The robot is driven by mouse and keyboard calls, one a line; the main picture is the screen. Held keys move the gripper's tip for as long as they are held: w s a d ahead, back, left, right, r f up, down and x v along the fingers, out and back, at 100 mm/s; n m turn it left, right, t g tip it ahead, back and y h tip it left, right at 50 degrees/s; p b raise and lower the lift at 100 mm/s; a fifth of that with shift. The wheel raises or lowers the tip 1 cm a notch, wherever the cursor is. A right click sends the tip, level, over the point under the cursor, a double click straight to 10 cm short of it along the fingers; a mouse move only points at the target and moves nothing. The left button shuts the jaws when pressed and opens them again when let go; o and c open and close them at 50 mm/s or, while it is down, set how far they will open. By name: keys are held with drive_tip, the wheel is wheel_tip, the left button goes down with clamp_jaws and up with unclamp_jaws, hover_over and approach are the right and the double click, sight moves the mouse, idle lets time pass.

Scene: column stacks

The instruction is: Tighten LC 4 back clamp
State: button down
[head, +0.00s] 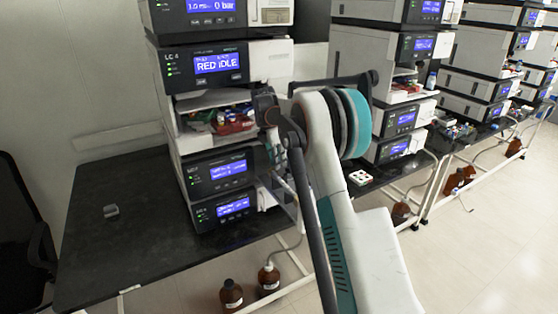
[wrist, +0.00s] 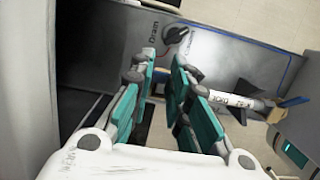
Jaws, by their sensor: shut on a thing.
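The LC 4 stack (head: 222,63) stands on the black bench in the head view, its screen reading "RED IDLE". My gripper (wrist: 164,62) is at the stack's right side, with its teal-padded fingers partly closed. They point at a grey side panel with a black knob (wrist: 176,35) marked "Drain". A white printed column (wrist: 235,101) lies just right of the fingers, with a blue and yellow end piece. What sits between the fingers is mostly hidden; it seems to be the back clamp, but its shape and how tight it is cannot be told.
More instrument stacks (head: 400,60) stand to the right, with a gap beside LC 4. Brown bottles (head: 231,294) stand on the floor under the bench. The left part of the black bench (head: 85,245) is mostly bare. A dark chair (head: 22,225) is at the left edge.

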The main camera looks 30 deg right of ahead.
sight(269, 172)
drive_tip(key=a+h, duration=0.1)
drive_tip(key=h, duration=0.1)
drive_tip(key=a+h, duration=0.1)
drive_tip(key=shift+r+h, duration=0.1)
drive_tip(key=shift+h, duration=0.3)
drive_tip(key=a+h+b, duration=0.1)
drive_tip(key=h+b, duration=0.1)
drive_tip(key=h, duration=0.1)
drive_tip(key=shift+a+f+h, duration=0.2)
drive_tip(key=shift+a+h, duration=0.1)
drive_tip(key=shift+a, duration=0.05)
drive_tip(key=h+b, duration=0.1)
drive_tip(key=a+f+h+b, duration=0.1)
drive_tip(key=h, duration=0.1)
drive_tip(key=shift+a+h+b, duration=0.3)
drive_tip(key=shift+b, duration=0.1)
drive_tip(key=h+b, duration=0.1)
drive_tip(key=a+h+b, duration=0.1)
drive_tip(key=h, duration=0.1)
drive_tip(key=f+h+b, duration=0.1)
drive_tip(key=b, duration=0.1)
drive_tip(key=shift+s+a+f+t+h, duration=0.1)
drive_tip(key=shift+a+t+h, duration=0.15)
drive_tip(key=shift+t+h, duration=0.05)
drive_tip(key=c, duration=1.5)
unclamp_jaws()
